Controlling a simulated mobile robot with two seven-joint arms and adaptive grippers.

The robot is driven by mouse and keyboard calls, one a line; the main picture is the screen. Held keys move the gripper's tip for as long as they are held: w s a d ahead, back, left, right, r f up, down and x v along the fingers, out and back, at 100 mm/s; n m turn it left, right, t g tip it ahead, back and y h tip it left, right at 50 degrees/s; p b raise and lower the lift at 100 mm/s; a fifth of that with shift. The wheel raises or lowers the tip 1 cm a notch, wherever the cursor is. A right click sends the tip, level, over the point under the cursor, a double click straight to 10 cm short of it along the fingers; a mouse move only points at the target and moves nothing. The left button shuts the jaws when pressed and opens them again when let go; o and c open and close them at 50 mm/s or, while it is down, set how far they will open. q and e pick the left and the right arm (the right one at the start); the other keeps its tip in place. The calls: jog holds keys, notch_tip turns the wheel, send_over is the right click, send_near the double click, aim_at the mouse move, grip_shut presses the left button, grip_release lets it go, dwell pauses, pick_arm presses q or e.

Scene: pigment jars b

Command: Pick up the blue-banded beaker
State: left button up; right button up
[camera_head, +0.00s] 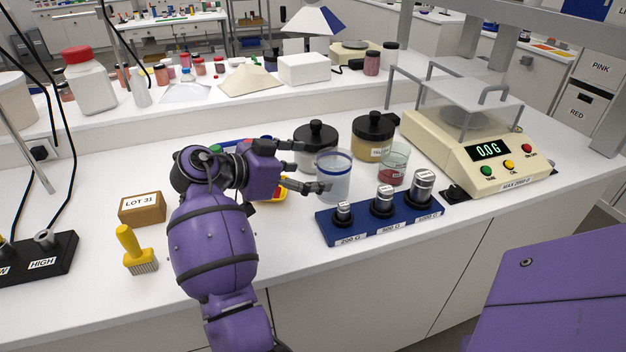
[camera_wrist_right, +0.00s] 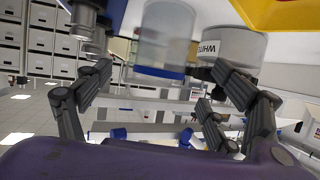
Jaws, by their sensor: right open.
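The blue-banded beaker (camera_head: 335,182) is clear, with a blue band near its rim, and stands upright on the white bench behind the blue weight block. My right gripper (camera_head: 314,166) is open at its left side, one finger overlapping the beaker's near side and the other farther back. In the right wrist view the beaker (camera_wrist_right: 165,35) appears upside down, ahead of the gap between the open fingers (camera_wrist_right: 163,78). Contact cannot be told. My left gripper is not in view.
A black-lidded white jar (camera_head: 316,140), a tan jar (camera_head: 373,137) and a beaker with red contents (camera_head: 393,166) stand close behind and right. The weight block (camera_head: 330,231) is in front. A balance (camera_head: 470,150) stands at right.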

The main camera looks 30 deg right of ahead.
aim_at(320, 176)
jog(key=shift+f, duration=0.9)
jog(key=shift+d+f, duration=0.1)
jog(key=shift+w+d+f, duration=0.15)
jog(key=shift+d, duration=0.75)
jog(key=shift+d+f, duration=0.2)
jog(key=shift+d, duration=0.5)
jog(key=p+x, duration=0.1)
jog(key=x, duration=0.2)
jog(key=shift+d+f, duration=0.1)
jog(key=shift+d, duration=0.2)
jog(key=shift+d+f, duration=0.2)
jog(key=shift+d, duration=0.05)
jog(key=c, duration=1.6)
jog(key=shift+r, duration=0.1)
